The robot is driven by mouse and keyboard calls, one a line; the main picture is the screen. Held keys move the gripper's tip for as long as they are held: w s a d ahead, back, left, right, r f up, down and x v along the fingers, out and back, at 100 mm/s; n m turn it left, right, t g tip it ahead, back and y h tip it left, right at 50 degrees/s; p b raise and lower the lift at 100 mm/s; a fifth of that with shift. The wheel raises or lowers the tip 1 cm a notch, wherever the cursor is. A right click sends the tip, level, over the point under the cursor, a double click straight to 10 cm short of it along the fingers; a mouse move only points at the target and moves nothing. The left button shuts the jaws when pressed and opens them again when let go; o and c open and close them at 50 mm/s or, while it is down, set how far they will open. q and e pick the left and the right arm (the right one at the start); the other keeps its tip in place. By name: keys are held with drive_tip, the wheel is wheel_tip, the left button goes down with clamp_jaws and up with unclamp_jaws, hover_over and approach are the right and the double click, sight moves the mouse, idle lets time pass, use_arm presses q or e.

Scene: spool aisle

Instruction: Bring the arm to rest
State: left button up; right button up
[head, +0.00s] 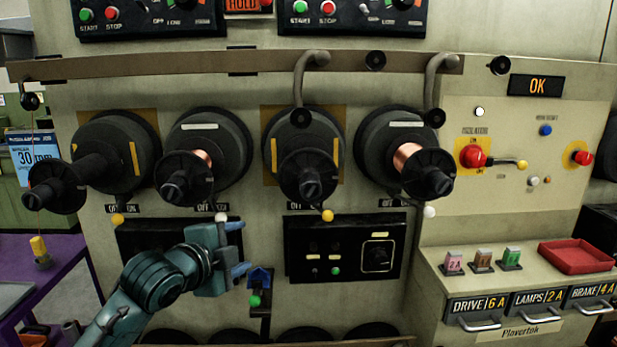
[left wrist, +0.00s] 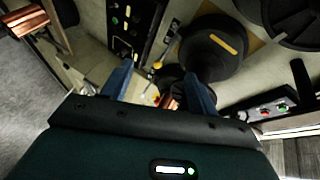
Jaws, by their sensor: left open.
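My left arm comes in from the lower left of the head view. Its teal left gripper (head: 238,247) is open and empty, with its blue fingers apart. It is in front of the machine face, below the second spool from the left (head: 196,160) and left of a black panel (head: 345,248). In the left wrist view the two blue fingers of the left gripper (left wrist: 160,88) stand apart, with dark spool parts and some copper behind them. No contact with the machine can be made out. My right gripper does not show.
Several dark spools stick out in a row, two with copper (head: 407,158). A small holder with a green knob (head: 255,300) is close beside the left gripper. A ledge with coloured fuses (head: 482,260) and a red tray (head: 577,256) is at right. A purple table (head: 62,268) is at left.

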use_arm(q)
drive_tip(key=s+f+n+g, duration=0.1)
drive_tip(key=s+f+n, duration=0.4)
drive_tip(key=f, duration=0.4)
drive_tip(key=s+f+n+y, duration=0.1)
drive_tip(key=s+f+n, duration=0.2)
drive_tip(key=s+f, duration=0.5)
drive_tip(key=s+f+n+g, duration=0.1)
drive_tip(key=s+f+n, duration=0.35)
drive_tip(key=f, duration=0.55)
drive_tip(key=s+a+f+n+g+y, duration=0.1)
drive_tip(key=s+f+n, duration=0.3)
drive_tip(key=s, duration=0.7)
wheel_tip(320, 180, down, 2)
drive_tip(key=shift+s+a+f, duration=0.2)
drive_tip(key=shift+s+a, duration=0.05)
drive_tip(key=shift+a, duration=0.1)
